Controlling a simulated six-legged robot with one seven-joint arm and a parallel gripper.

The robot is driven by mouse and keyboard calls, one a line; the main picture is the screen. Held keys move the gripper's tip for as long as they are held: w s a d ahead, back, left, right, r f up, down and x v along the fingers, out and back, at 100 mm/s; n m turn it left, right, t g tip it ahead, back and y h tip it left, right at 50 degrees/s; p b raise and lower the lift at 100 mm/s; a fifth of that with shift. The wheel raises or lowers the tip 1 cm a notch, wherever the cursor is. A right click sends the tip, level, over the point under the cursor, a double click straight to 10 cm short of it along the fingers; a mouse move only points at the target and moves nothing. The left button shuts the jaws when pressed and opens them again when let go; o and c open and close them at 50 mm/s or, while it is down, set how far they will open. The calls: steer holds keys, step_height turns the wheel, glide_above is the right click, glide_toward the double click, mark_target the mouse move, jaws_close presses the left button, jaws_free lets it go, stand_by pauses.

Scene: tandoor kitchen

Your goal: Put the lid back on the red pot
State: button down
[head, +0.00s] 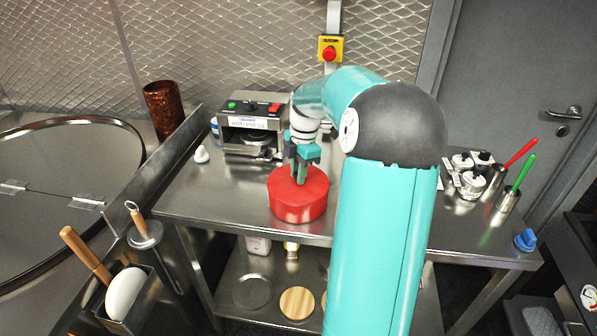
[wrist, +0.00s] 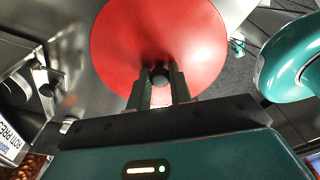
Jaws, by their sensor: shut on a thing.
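The round red lid (wrist: 205,40) fills the upper middle of the wrist view, with a dark knob (wrist: 159,75) at its centre. My gripper (wrist: 160,80) is shut on this knob, one finger on each side. In the head view, my gripper (head: 301,176) points down at the red top. The red pot (head: 298,212) is on the steel table there, and the lid lines up over it. I cannot tell whether the lid is fully seated or slightly above the rim. The pot's inside is hidden.
A steel machine (head: 250,128) stands behind the pot to the left, with a small white object (head: 201,155) beside it. Steel cups with red and green handles (head: 507,200) and small jars (head: 470,183) are at the right. The table front left of the pot is clear.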

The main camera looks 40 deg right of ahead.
steer(key=c, duration=0.7)
jaws_free()
steer(key=shift+r, duration=0.1)
steer(key=shift+r, duration=3.4)
jaws_close()
steer(key=shift+f, duration=0.55)
